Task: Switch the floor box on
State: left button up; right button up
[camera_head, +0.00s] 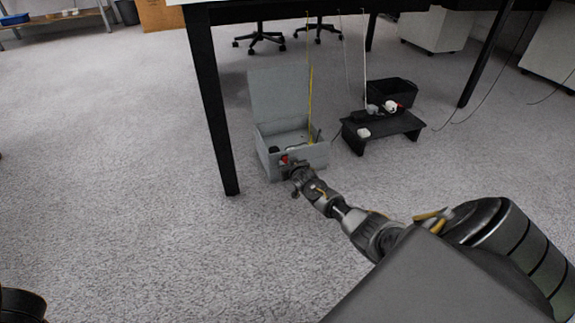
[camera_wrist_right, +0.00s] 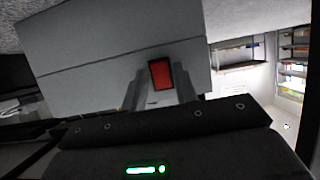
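The floor box (camera_head: 291,158) is a light grey case on the carpet under the table, with its lid raised at the back. My right gripper (camera_head: 292,171) is at the front of the box. In the right wrist view its two fingers (camera_wrist_right: 160,83) stand apart, one on each side of the red switch. Nothing is seen held between them. I cannot tell whether they touch the switch or box. My left gripper is not in view.
A black table leg (camera_head: 215,110) stands just left of the box. A low black stand (camera_head: 382,131) with small items and a black bin (camera_head: 391,92) is to the right. Cables hang from the table above. The carpet at left is clear.

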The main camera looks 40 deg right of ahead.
grip_shut()
jog(key=shift+f, duration=0.2)
jog(key=t+b, duration=0.1)
jog(key=b, duration=0.1)
jog(key=t+h+b, duration=0.1)
jog(key=shift+f+t+b, duration=0.25)
jog(key=shift+t+b, duration=0.15)
jog(key=shift+o, duration=1.7)
grip_release()
